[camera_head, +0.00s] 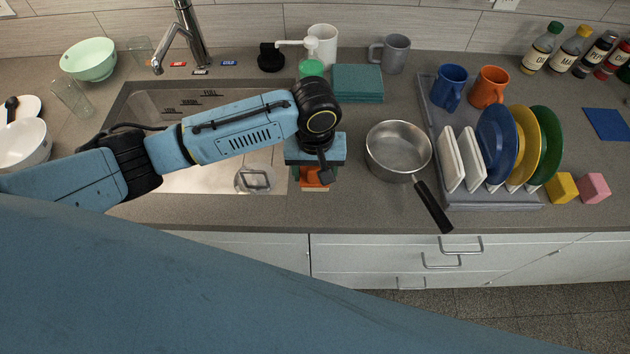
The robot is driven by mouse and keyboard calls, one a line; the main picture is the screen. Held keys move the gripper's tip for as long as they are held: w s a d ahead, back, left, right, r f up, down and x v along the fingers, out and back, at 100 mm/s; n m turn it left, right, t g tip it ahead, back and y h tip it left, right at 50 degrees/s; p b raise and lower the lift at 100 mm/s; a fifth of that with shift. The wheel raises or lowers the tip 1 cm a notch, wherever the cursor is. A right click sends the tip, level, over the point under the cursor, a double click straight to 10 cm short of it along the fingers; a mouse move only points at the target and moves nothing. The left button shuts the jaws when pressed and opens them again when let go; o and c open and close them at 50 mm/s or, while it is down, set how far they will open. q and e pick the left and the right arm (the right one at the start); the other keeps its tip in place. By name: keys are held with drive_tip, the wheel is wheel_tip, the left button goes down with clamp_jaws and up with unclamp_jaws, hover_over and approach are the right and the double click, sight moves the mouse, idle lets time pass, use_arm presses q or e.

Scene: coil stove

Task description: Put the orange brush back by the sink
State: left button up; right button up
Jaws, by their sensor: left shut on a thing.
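My left gripper (314,177) is above the counter strip at the right front edge of the sink. It is shut on the orange brush (314,184), of which only a small orange part with a pale lower edge shows below the gripper. The rest of the brush is hidden by the gripper and wrist. The steel sink (210,181) lies to the left, partly covered by my left arm. I cannot tell whether the brush touches the counter. My right gripper is not in view.
A steel pan (398,147) with a dark handle stands just right of the gripper. A dish rack (500,199) with plates and mugs is further right. Behind the gripper are a green soap bottle (311,67), teal cloths (358,82) and a black object (270,57). The tap (188,35) stands behind the sink.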

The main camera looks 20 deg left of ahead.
sight(315, 183)
use_arm(q)
drive_tip(key=shift+f, duration=2.35)
drive_tip(key=shift+f, duration=0.1)
drive_tip(key=o, duration=0.9)
drive_tip(key=shift+o, duration=0.2)
wheel_tip(315, 183, up, 12)
drive_tip(key=shift+r+p, duration=0.1)
drive_tip(key=shift+p, duration=0.2)
